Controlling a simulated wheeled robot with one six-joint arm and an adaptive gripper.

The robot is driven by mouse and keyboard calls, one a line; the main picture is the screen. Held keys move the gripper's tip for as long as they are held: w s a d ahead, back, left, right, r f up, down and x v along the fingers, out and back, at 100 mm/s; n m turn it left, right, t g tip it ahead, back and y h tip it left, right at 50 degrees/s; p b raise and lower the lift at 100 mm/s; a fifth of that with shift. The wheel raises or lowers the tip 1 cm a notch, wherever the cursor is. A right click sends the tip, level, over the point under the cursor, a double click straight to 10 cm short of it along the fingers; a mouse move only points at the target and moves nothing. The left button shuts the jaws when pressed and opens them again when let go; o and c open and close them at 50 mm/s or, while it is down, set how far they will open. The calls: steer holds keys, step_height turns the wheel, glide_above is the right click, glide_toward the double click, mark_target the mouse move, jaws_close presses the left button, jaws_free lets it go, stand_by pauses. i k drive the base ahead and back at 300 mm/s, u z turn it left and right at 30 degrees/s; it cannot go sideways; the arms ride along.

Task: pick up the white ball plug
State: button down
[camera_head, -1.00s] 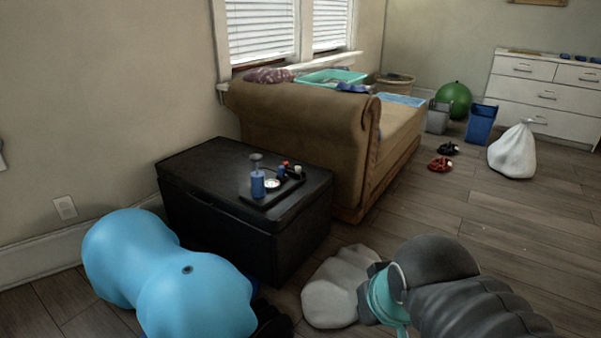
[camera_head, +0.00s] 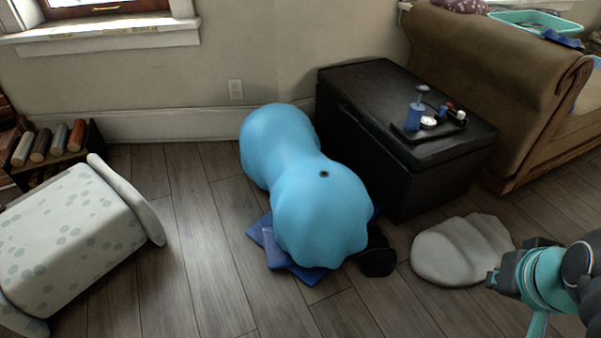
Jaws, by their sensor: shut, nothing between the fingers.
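A blue peanut-shaped ball (camera_head: 318,205) lies on the floor with a small dark hole on its top. On the black chest (camera_head: 350,95), a dark tray (camera_head: 408,133) holds a blue pump (camera_head: 415,115), a white round disc (camera_head: 428,122) and small red, blue and white pieces. A tiny white piece (camera_head: 461,115) at the tray's right end may be the white ball plug; it is too small to be sure. My gripper (camera_head: 491,279) is shut and empty at the lower right, in front of the chest and apart from the tray.
A pale grey lumpy cushion (camera_head: 462,250) lies on the floor beside my gripper. Blue flat items (camera_head: 305,272) and a black object (camera_head: 376,257) lie by the ball. A spotted white stool (camera_head: 75,240) lies at left; a brown sofa (camera_head: 490,75) is at right. Floor is clear between stool and ball.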

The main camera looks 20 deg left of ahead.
mark_target(461, 115)
steer(key=u, duration=0.15)
steer(key=k, duration=0.35)
steer(key=z, duration=1.2)
steer(key=i, duration=2.75)
steer(key=u, duration=1.55)
steer(key=i, duration=0.65)
steer(key=u, duration=0.55)
